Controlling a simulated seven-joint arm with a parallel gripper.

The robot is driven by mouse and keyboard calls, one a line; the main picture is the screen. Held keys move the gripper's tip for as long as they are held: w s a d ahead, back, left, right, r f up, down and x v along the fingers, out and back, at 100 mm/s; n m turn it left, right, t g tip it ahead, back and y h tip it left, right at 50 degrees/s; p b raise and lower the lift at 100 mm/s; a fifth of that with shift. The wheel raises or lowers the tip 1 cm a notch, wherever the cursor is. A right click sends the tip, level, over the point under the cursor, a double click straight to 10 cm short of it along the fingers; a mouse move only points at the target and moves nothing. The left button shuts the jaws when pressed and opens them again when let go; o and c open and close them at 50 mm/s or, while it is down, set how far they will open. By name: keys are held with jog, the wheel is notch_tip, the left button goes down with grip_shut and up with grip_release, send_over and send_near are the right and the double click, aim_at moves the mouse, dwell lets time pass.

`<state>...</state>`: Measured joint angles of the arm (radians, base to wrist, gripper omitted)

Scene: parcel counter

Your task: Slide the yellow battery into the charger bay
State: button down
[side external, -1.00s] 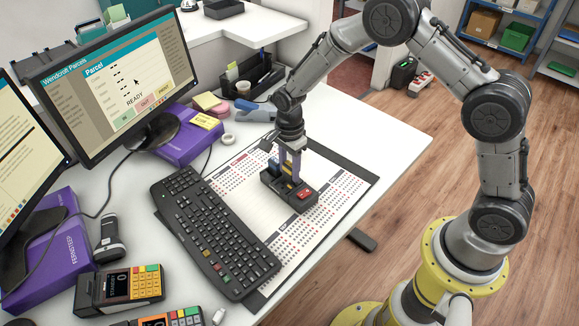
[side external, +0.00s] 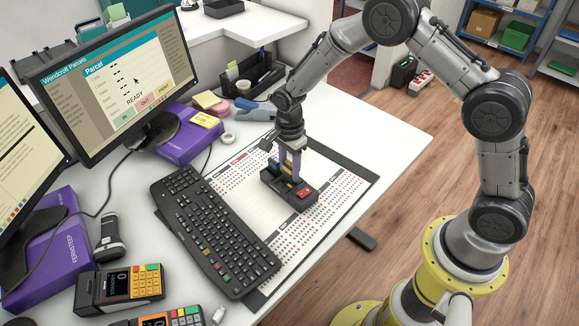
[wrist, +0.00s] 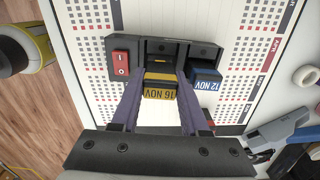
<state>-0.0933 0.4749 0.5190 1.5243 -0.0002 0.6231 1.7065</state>
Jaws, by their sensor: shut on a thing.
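The charger (side external: 304,206) is a dark block with a red switch (wrist: 121,63) at one end, lying on the printed desk mat. In the wrist view my gripper (wrist: 160,84) is shut on the yellow battery (wrist: 159,91), whose label reads 16 NOV. The battery is at the mouth of the charger's middle bay (wrist: 161,50); how deep it sits I cannot tell. A blue battery (wrist: 206,80), labelled 12 NOV, sits in the bay beside it. In the side view my fingers (side external: 291,168) reach down at the charger and largely hide the yellow battery.
A black keyboard (side external: 213,232) lies just left of the charger. A monitor (side external: 115,80), a purple box (side external: 187,140) and a pen tray (side external: 250,78) stand behind. Card terminals (side external: 120,287) stand at front left. The mat right of the charger is clear.

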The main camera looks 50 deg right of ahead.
jog(key=shift+f, duration=1.2)
jog(key=shift+c, duration=1.6)
grip_release()
notch_tip(320, 180, up, 14)
